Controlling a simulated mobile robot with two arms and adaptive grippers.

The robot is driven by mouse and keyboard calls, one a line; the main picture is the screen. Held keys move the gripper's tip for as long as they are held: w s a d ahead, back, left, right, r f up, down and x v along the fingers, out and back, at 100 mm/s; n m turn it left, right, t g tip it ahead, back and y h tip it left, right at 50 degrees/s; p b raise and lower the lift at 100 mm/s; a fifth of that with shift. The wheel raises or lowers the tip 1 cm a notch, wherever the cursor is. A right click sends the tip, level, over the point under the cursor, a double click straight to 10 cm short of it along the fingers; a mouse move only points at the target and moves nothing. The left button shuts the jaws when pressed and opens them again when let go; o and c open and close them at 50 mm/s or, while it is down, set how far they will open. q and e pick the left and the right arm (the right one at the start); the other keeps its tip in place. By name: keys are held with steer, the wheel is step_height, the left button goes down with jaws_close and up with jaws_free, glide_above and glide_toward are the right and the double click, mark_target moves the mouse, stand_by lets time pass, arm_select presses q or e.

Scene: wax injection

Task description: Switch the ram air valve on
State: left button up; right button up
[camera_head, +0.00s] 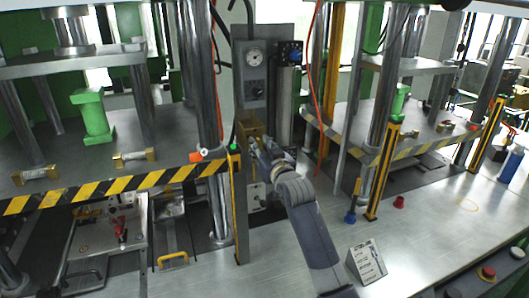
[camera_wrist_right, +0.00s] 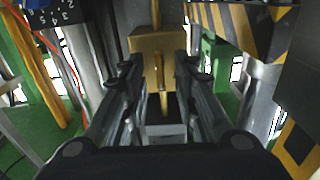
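The brass-coloured valve block (camera_head: 250,130) is mounted on the front of the grey central column, below the gauge. In the right wrist view the block (camera_wrist_right: 148,44) is straight ahead, with a thin brass lever (camera_wrist_right: 163,101) hanging down in front of it. My right gripper (camera_head: 262,148) is at the column, just below and beside the block. In the wrist view its two fingers (camera_wrist_right: 160,72) are apart, one on each side of the lever. I cannot tell whether either finger touches it. My left gripper is not in view.
Yellow-black striped press edges (camera_head: 120,186) flank the column on both sides. A printed sign (camera_head: 367,262) stands on the metal table (camera_head: 300,272). Orange hoses hang near the column.

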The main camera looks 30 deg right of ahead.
steer(key=v, duration=1.1)
steer(key=shift+s, duration=0.4)
steer(key=shift+f, duration=0.15)
